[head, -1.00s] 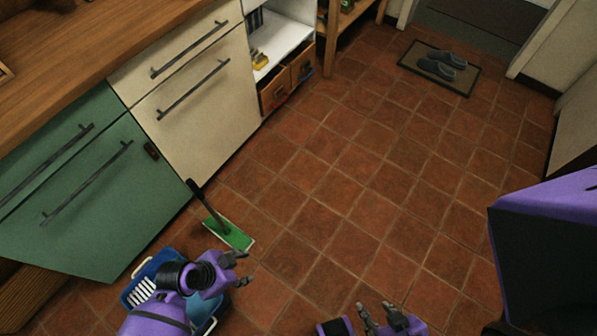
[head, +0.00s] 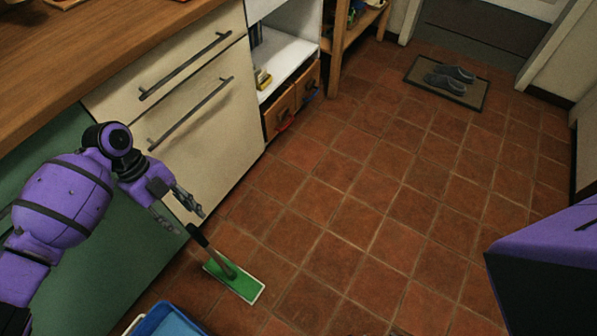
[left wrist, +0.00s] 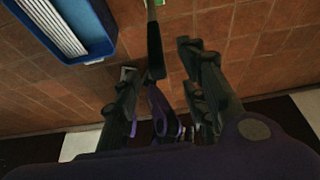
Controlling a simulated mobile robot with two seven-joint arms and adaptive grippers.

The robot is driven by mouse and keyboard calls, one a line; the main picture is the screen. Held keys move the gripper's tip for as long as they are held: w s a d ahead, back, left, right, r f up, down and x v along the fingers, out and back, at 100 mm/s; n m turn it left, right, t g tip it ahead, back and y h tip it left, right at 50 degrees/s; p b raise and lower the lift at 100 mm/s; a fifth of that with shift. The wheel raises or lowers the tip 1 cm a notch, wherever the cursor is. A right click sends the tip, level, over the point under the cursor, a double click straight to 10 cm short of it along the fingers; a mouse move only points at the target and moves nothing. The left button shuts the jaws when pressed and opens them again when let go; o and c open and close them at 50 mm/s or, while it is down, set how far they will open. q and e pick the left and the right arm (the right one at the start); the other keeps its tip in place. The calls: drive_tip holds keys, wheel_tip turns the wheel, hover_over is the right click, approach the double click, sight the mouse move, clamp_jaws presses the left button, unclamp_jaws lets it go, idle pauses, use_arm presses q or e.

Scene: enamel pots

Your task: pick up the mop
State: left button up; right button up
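The mop has a flat green head (head: 235,280) lying on the tiles and a short dark handle (head: 198,237) leaning up toward the cabinet. My left gripper (head: 189,221) is open and empty, with its fingertips close to the top of the handle. In the left wrist view, the dark handle (left wrist: 155,45) reaches down between the two spread fingers (left wrist: 158,72), with a gap on each side. Only a sliver of the green head shows there, at the top edge. My right gripper is out of view.
A blue bucket (head: 163,322) stands on the floor near the bottom; it also shows in the left wrist view (left wrist: 97,42). Cream and green cabinets (head: 190,135) line the left. A doormat (head: 417,76) with slippers lies far back. The middle floor is clear.

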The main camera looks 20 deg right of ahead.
sight(189, 225)
use_arm(q)
drive_tip(key=shift+f, duration=0.35)
drive_tip(key=shift+x, duration=1.2)
drive_tip(key=x, duration=0.1)
drive_tip(key=b+x, duration=0.1)
drive_tip(key=x, duration=0.1)
drive_tip(key=shift+s+a+f, duration=0.1)
drive_tip(key=shift+a+f, duration=0.15)
drive_tip(key=shift+f, duration=0.1)
drive_tip(key=shift+s+d+f, duration=0.1)
drive_tip(key=shift+d+f, duration=0.05)
drive_tip(key=shift+f, duration=0.35)
drive_tip(key=c, duration=0.3)
clamp_jaws()
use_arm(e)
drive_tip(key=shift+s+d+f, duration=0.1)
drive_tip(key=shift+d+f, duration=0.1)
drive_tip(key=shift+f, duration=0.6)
use_arm(q)
drive_tip(key=shift+r, duration=0.1)
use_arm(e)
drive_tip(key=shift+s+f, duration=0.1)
